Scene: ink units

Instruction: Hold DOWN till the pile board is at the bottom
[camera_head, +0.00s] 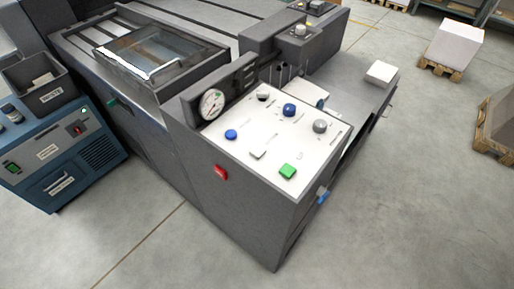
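A white control panel (275,135) tops the corner of a dark grey machine. It carries a green square button (287,172), a white square button (258,154), two blue knobs, a grey knob (320,126) and a dark-topped knob (263,96). Its labels are too small to read, so I cannot tell which control is DOWN. A round gauge (211,104) stands at the panel's back left. A red part (221,173) sits on the front face. I cannot make out a pile board for certain. My gripper is not in view.
A blue cabinet (62,160) with a dark bin (35,85) stands at the left. A white block (381,72) lies on the grey surface behind the panel. A white stack (455,46) stands on a pallet at the upper right. The floor in front is clear.

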